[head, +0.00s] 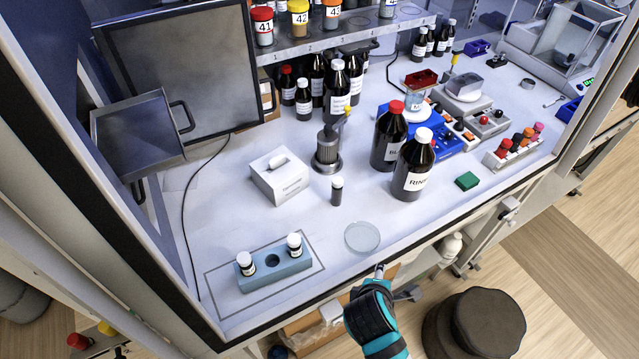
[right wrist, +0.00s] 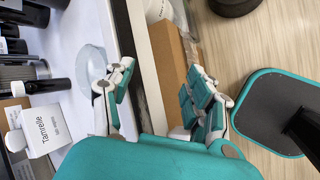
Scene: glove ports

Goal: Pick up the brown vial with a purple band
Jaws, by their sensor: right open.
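A small dark vial (head: 337,192) with a white cap stands upright on the bench in the head view, between the white box and the glass dish. It also shows in the right wrist view (right wrist: 42,87), lying sideways in the picture. No purple band can be made out on it. A blue rack (head: 272,271) at the front left holds two white-capped vials, left (head: 246,264) and right (head: 294,245), with an empty hole between them. My right gripper (head: 397,282) is open and empty by the bench's front edge, apart from the vials. My left gripper is out of view.
A shallow glass dish (head: 362,237) lies near the front edge, close to my right gripper. A white box (head: 280,176), a metal cylinder (head: 326,150) and large brown bottles (head: 412,166) stand around the dark vial. Bare bench lies between rack and dish.

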